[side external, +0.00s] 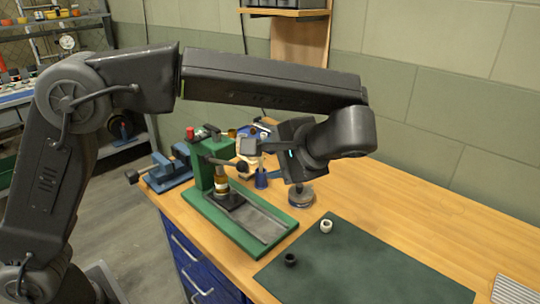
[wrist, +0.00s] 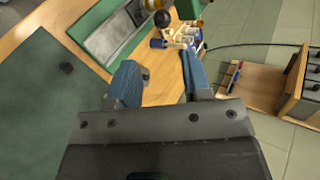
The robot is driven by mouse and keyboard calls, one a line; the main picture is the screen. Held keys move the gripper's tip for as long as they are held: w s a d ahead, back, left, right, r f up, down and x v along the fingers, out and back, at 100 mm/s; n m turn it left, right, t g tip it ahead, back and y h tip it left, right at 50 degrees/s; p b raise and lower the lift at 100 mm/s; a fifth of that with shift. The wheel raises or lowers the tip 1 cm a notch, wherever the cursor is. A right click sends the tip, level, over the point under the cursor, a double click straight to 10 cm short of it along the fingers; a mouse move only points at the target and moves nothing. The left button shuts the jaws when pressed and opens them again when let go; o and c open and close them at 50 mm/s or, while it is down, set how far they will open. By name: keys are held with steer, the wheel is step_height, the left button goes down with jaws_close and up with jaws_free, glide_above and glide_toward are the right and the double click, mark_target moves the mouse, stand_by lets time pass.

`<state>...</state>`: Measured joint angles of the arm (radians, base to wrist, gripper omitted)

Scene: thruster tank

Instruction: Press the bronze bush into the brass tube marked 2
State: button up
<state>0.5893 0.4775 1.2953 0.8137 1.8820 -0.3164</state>
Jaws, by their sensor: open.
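A green press (side external: 203,165) stands on the bench. A brass-coloured piece with a pale band (side external: 221,187) stands upright on the dark block under its ram. I cannot tell whether this is the tube, the bush or both together, and no number 2 is readable. My gripper (side external: 256,150) is beside and above the press, to the right of its ram. In the wrist view my gripper (wrist: 158,64) has its two blue fingers apart with nothing between them, only bench top beyond.
A dark green mat (side external: 375,270) carries a white ring (side external: 326,226) and a black ring (side external: 290,259). A grey round tin (side external: 300,196) stands right of the press. A blue vise (side external: 170,170) is left. Small items (wrist: 180,38) crowd behind the press.

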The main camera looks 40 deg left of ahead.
steer(key=shift+w+a+r+g+h, duration=0.15)
steer(key=shift+a+g+h, duration=0.15)
steer(key=shift+a, duration=0.15)
steer(key=shift+c, duration=0.7)
steer(key=a+m+g+h, duration=0.2)
steer(key=a, duration=0.1)
steer(key=w+a+r+m+h, duration=0.1)
steer(key=m, duration=0.1)
steer(key=shift+a+r+g+h, duration=0.1)
steer(key=shift+a+g+h, duration=0.05)
steer(key=shift+g+h, duration=0.25)
steer(key=c, duration=0.5)
steer(key=a+r+m+h, duration=0.1)
steer(key=m, duration=0.1)
steer(key=w+a+r+m+h, duration=0.1)
steer(key=h, duration=0.1)
steer(key=shift+a+m+g, duration=0.3)
steer(key=shift+a+m, duration=0.1)
jaws_close()
step_height(320, 180, up, 7)
steer(key=m+t+h, duration=0.1)
steer(key=m+h, duration=0.6)
steer(key=m, duration=0.1)
glide_above(224, 162)
steer(key=w+d, duration=0.1)
steer(key=w, duration=0.3)
steer(key=x, duration=1.4)
steer(key=shift+w+f, duration=0.15)
steer(key=shift+f, duration=0.05)
